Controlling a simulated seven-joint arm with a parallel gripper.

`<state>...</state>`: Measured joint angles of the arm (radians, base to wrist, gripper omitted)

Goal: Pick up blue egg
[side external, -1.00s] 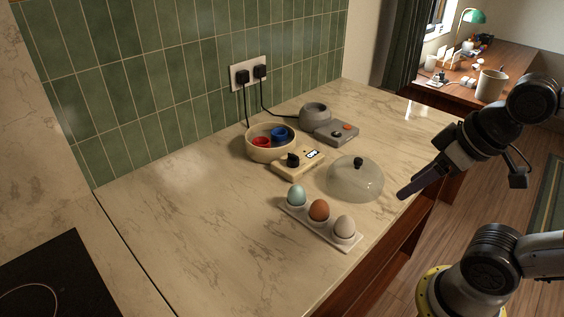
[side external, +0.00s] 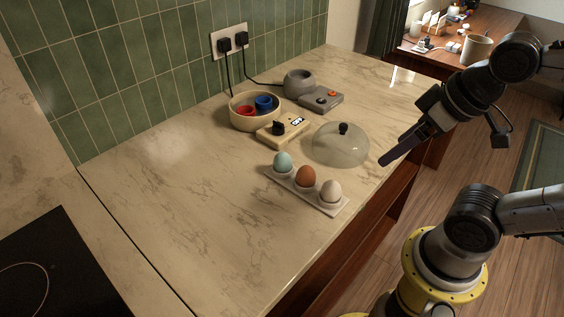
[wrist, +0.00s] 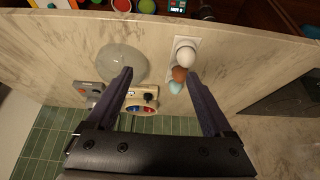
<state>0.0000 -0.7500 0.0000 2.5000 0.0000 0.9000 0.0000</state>
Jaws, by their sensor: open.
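The blue egg (side external: 283,161) is pale blue and sits upright in the left end of a white egg tray (side external: 336,207). A brown egg (side external: 306,176) sits in the middle and a whitish egg (side external: 330,190) at the right end. In the wrist view the blue egg (wrist: 176,87) shows between the fingers, close to the right finger in the picture, with the brown egg partly beside it. My gripper (side external: 384,164) is open and empty. It is up at the counter's right edge, to the right of the eggs and apart from them.
A clear dome lid (side external: 340,148) stands between my gripper and the back of the counter. Behind it are a beige cooker base (side external: 283,132), a round bowl (side external: 254,122) with red and blue cups, and a grey device (side external: 320,99). The counter left of the eggs is clear.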

